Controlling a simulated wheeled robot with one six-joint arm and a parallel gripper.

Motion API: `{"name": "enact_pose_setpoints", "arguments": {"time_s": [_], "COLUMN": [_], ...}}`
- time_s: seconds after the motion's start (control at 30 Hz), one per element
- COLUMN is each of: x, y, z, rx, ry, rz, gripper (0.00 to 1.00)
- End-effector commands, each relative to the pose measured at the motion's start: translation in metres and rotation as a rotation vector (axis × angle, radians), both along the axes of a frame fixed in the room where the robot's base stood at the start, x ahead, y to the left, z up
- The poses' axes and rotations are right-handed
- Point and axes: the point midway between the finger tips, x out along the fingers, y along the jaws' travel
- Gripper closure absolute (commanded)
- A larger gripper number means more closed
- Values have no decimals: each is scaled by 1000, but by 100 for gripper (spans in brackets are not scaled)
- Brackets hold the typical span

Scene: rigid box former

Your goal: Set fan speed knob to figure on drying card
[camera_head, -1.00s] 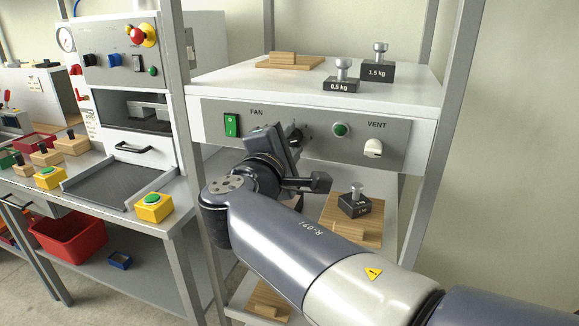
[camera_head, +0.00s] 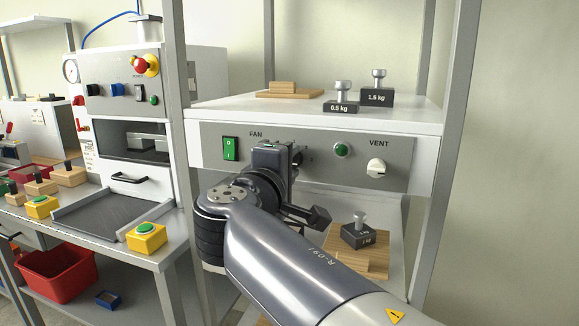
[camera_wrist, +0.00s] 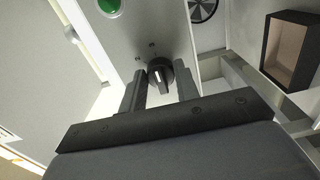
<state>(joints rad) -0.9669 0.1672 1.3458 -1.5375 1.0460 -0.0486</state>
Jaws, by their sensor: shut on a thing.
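The fan speed knob (camera_wrist: 160,74) is black and round with a pale pointer line, seen in the wrist view on the grey panel (camera_wrist: 146,25). Small marks stand around it, too small to read. My gripper (camera_wrist: 160,86) has one finger on each side of the knob and is shut on it. In the head view my gripper (camera_head: 287,153) is at the panel under the FAN label and hides most of the knob. I cannot make out a readable drying card in either view.
A green rocker switch (camera_head: 230,148) is left of my gripper; a round green lamp (camera_head: 341,150) and the white VENT knob (camera_head: 376,168) are right. Weights (camera_head: 377,95) stand on the shelf above. A rack post (camera_head: 447,160) stands at the right.

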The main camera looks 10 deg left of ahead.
Motion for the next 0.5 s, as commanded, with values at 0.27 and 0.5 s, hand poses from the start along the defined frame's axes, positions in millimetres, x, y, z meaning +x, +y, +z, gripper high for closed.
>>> {"name": "enact_pose_setpoints", "arguments": {"time_s": [0.27, 0.5], "x": [0, 0], "y": [0, 0], "z": [-1, 0], "rx": [0, 0], "ry": [2, 1], "rz": [-1, 0], "gripper": [61, 49]}}
